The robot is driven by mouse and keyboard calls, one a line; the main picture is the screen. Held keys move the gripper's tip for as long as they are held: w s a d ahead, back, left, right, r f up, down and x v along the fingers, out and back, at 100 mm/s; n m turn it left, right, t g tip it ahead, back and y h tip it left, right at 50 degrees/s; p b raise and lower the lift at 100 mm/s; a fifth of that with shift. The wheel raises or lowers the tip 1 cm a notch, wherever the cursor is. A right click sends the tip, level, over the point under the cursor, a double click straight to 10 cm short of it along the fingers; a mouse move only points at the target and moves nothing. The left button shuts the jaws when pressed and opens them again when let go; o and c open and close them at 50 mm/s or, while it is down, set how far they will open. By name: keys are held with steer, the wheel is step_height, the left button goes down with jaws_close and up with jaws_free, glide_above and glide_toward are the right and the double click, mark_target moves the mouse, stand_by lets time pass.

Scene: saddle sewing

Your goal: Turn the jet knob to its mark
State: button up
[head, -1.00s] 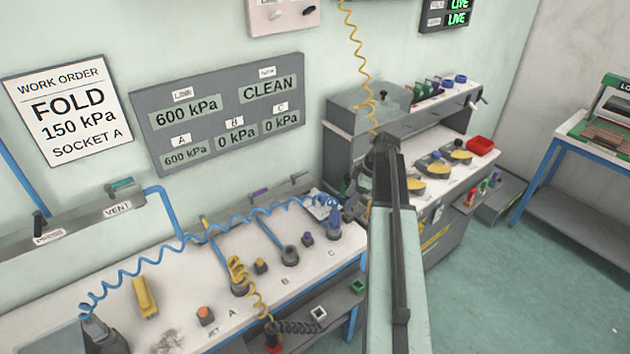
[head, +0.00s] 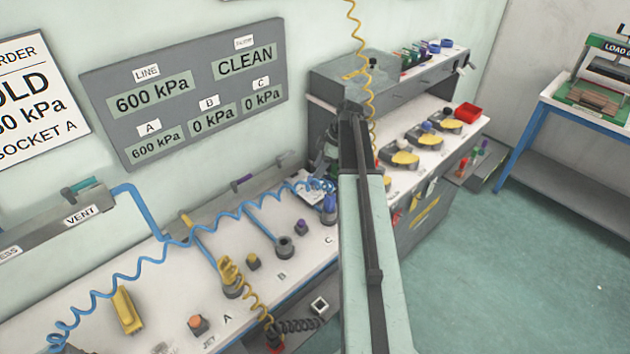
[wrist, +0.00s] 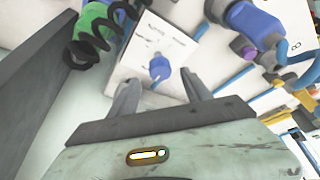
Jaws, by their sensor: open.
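A blue knob (wrist: 159,68) stands on a white plate (wrist: 150,40) in the wrist view. My gripper (wrist: 160,88) is open, its two fingers on either side of the knob's near end; I cannot tell whether they touch it. Marks on the plate are too small to read. In the head view a white plate (head: 312,188) lies at the back of the bench beside my arm, and my gripper is mostly hidden there. A separate orange knob (head: 197,323) stands beside the JET label (head: 208,343) at the bench front.
A blue plug (head: 330,207) with a coiled blue hose stands near socket C, close to my arm. A purple knob (head: 302,227) is nearby. A green part with a black coil (wrist: 98,22) is left of the plate.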

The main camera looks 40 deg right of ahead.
mark_target(313, 183)
steer(key=b+x, duration=0.2)
steer(key=x, duration=0.1)
steer(key=shift+f, duration=0.3)
steer(key=shift+r, duration=0.1)
jaws_close()
steer(key=shift+s+a, duration=0.1)
